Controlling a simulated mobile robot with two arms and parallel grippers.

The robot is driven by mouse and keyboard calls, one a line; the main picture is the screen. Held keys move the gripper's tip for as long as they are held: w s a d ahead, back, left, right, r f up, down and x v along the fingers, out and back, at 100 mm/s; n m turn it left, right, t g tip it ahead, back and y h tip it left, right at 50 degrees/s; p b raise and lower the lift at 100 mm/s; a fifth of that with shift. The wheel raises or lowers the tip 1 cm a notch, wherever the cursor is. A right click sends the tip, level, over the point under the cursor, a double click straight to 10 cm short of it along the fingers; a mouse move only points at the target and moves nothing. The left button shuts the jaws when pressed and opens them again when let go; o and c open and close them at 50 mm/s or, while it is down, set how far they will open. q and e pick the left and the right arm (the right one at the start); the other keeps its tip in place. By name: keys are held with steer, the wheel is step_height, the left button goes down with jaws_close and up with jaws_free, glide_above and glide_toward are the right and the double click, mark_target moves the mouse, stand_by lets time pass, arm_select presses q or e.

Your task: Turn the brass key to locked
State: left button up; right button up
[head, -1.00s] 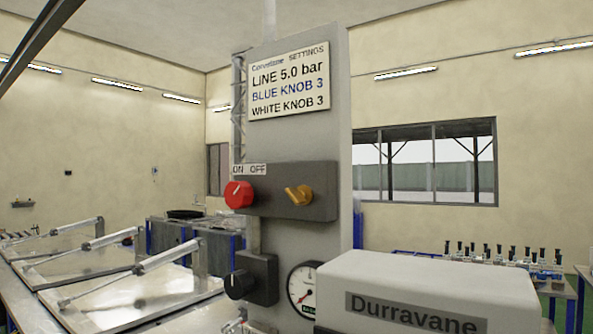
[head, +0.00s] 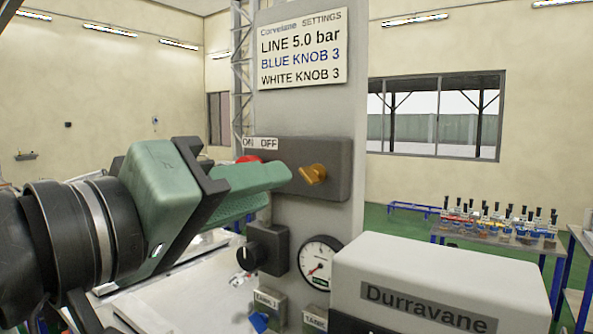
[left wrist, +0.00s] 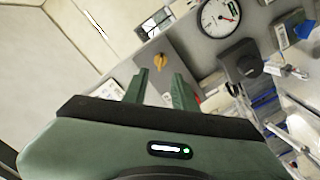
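The brass key (head: 313,174) sits on the dark switch box (head: 338,155) on the grey column, tilted, its head pointing to the upper left. It also shows in the left wrist view (left wrist: 160,61), beyond and between my fingertips. My green left gripper (head: 279,184) is just left of the key, in front of the box. In the left wrist view the left gripper (left wrist: 161,73) has its two fingers apart with nothing between them. The gripper hides most of the red knob (head: 250,158). My right gripper is in neither view.
A settings sign (head: 302,48) is above the box. A black knob (head: 262,250) and a pressure gauge (head: 319,263) are below it. A white Durravane housing (head: 440,270) stands at the lower right, close to the column.

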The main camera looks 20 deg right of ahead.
mark_target(304, 176)
arm_select(q)
steer(key=p+x, duration=0.2)
steer(key=x, duration=0.4)
steer(key=shift+w+d+p, duration=0.15)
steer(key=shift+d+p, duration=0.1)
steer(key=shift+p, duration=0.15)
steer(key=shift+w+d, duration=0.25)
steer(key=shift+d, duration=0.05)
jaws_close()
